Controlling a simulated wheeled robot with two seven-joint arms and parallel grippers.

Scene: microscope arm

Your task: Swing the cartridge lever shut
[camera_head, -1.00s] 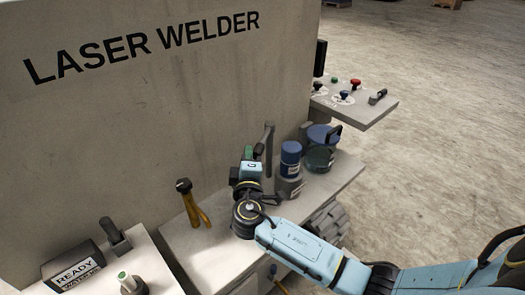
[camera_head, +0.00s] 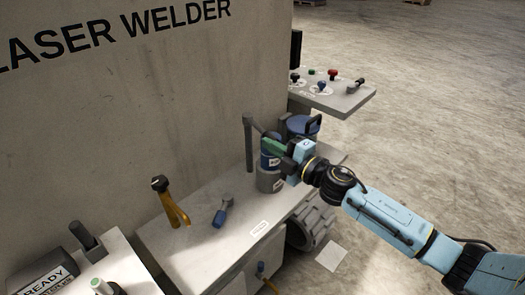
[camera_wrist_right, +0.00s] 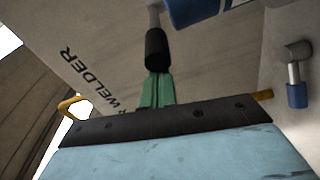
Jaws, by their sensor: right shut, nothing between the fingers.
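A tall dark grey upright lever-like bar (camera_head: 249,145) stands on the shelf against the welder, left of a blue-topped grey cylinder (camera_head: 269,180). I cannot tell for sure that it is the cartridge lever. My right gripper (camera_head: 271,146) is shut and empty, its green fingers in front of the blue top and just right of the bar. In the right wrist view, the green fingertips (camera_wrist_right: 157,88) are close to a black grip (camera_wrist_right: 156,47) on a grey rod; contact is unclear. The blue cylinder (camera_wrist_right: 195,10) shows above. My left gripper is out of view.
A short blue-handled grey lever or tool (camera_head: 222,213) and a yellow-handled tool (camera_head: 173,205) are on the shelf's left. A blue-lidded container (camera_head: 303,125) stands behind my gripper. A button panel (camera_head: 330,90) juts out at the right. The shelf's front middle is clear.

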